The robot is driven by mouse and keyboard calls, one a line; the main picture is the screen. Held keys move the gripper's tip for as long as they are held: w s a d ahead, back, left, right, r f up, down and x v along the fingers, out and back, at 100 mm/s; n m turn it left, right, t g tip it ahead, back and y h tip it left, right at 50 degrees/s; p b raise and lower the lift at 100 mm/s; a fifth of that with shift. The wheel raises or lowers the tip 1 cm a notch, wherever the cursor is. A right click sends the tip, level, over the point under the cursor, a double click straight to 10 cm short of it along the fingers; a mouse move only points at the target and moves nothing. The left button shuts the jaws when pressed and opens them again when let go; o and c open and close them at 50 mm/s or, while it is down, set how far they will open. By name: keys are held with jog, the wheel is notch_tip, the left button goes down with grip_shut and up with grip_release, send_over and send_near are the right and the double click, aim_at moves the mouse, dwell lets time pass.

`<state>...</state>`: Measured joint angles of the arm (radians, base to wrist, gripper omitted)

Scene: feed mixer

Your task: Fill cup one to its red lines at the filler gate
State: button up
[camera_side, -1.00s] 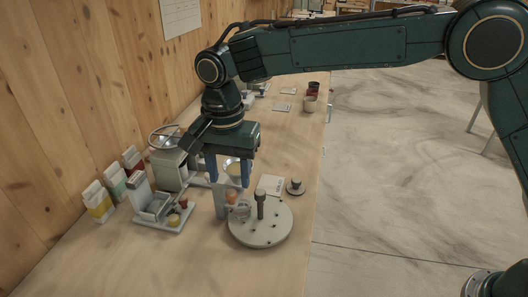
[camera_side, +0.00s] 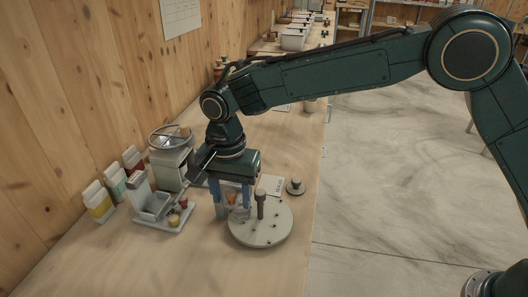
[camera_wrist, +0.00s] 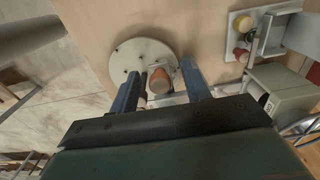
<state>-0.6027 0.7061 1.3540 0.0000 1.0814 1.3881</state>
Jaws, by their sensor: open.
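My gripper (camera_side: 232,201) is open, its two blue fingers pointing down at the left edge of the pale round plate (camera_side: 262,232). An orange-topped cup (camera_side: 232,198) is between the fingers in the side view, partly hidden by them. In the wrist view the clear cup with orange in it (camera_wrist: 160,79) sits between the open fingers (camera_wrist: 160,84) at the plate's edge. I cannot make out its red lines or a number. A dark upright post (camera_side: 261,204) stands on the plate just right of the gripper.
A grey machine with a round top (camera_side: 170,158) stands at left, beside a tray with a red and a yellow knob (camera_side: 174,220). White cartons (camera_side: 98,201) line the wall. A white card (camera_side: 272,184) and a small grey knobbed disc (camera_side: 296,187) lie behind the plate. The front table is clear.

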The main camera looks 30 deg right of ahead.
jog(key=c, duration=0.8)
jog(key=shift+s+a, duration=0.4)
jog(key=shift+w+d, duration=0.1)
dwell(5.9)
jog(key=shift+w+d, duration=0.75)
jog(key=shift+w, duration=0.05)
